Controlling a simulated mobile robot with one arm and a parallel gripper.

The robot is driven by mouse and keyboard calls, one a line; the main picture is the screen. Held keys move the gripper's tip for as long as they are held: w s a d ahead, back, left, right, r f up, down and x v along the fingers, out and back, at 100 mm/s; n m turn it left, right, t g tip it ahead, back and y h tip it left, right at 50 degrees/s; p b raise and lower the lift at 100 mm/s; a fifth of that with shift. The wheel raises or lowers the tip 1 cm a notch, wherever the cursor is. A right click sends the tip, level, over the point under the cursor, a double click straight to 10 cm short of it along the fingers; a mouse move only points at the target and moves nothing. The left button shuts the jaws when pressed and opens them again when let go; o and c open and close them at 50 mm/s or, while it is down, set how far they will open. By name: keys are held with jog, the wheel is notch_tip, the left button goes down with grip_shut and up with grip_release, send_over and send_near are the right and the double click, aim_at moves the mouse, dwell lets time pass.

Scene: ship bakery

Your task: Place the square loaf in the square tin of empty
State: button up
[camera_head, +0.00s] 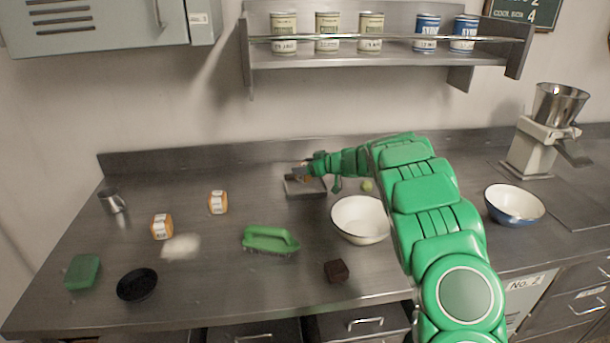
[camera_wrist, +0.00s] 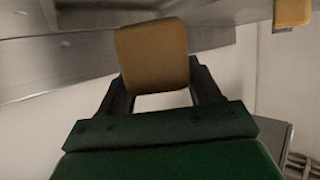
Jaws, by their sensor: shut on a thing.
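A square orange-brown loaf (camera_wrist: 152,55) is held between the two dark fingers of my gripper (camera_wrist: 158,82) in the wrist view. In the head view, my gripper (camera_head: 309,169) is at the back of the counter, over a grey square tin (camera_head: 306,193). Only a sliver of the held loaf shows there. The head view does not show clearly whether the loaf is above the tin or inside it. The tin's inside is mostly hidden by my gripper.
Two orange labelled blocks (camera_head: 162,226) (camera_head: 218,202) stand at left. A shelf (camera_head: 375,57) with cans hangs above.

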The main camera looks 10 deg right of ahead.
jog(key=shift+w+f, duration=0.25)
jog(key=shift+f, duration=1.55)
jog(key=shift+f, duration=0.1)
jog(key=o, duration=1.1)
